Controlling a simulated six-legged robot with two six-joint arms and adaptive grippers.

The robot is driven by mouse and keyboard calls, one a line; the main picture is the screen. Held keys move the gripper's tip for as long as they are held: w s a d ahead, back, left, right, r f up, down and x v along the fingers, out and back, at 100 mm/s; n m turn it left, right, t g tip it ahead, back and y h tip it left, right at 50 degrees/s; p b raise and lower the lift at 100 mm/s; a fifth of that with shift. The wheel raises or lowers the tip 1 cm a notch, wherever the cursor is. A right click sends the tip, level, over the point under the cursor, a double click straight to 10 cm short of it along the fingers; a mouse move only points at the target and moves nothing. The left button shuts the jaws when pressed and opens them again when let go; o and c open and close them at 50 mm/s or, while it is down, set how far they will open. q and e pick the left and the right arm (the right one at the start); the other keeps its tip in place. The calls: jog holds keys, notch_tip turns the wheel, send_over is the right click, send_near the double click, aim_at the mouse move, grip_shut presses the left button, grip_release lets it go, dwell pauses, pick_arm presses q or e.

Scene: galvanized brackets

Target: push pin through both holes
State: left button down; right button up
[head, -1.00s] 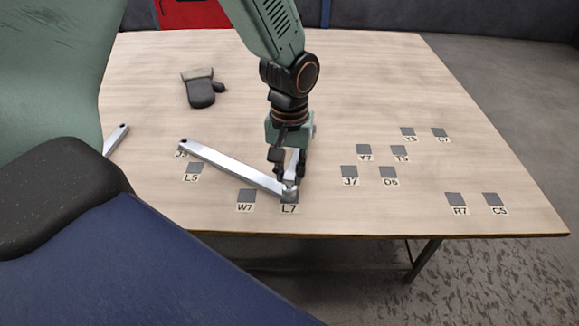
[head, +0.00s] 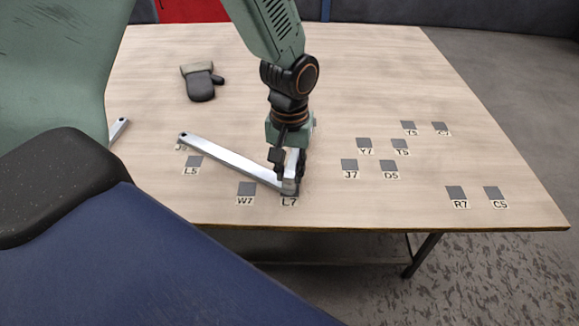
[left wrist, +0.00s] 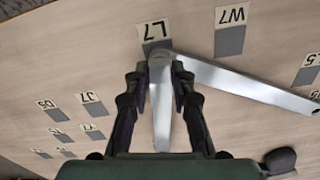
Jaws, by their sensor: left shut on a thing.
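A long galvanized bracket (head: 228,160) lies slanted on the table, with a hole at its far left end. Its near right end is at the L7 mark. It also shows in the left wrist view (left wrist: 240,83). A second bracket (left wrist: 163,105) meets it at L7 and runs back between my fingers. In the head view this second bracket is partly hidden by the fingers. My left gripper (head: 289,178) points down at this corner, one finger on each side of the second bracket, and is shut on it. I cannot make out a pin or the holes at the corner. My right gripper is not in view.
Another metal strip (head: 119,130) shows at the left, partly hidden. A dark glove (head: 201,83) lies toward the back. Several grey squares with labels, such as J7 (head: 349,165) and R7 (head: 456,193), lie flat at the right. The far middle of the table is clear.

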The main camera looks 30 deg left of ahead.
pick_arm(q)
jog(key=c, duration=1.1)
grip_release()
jog(key=shift+o, duration=0.2)
jog(key=shift+r, duration=0.1)
notch_tip(320, 180, up, 12)
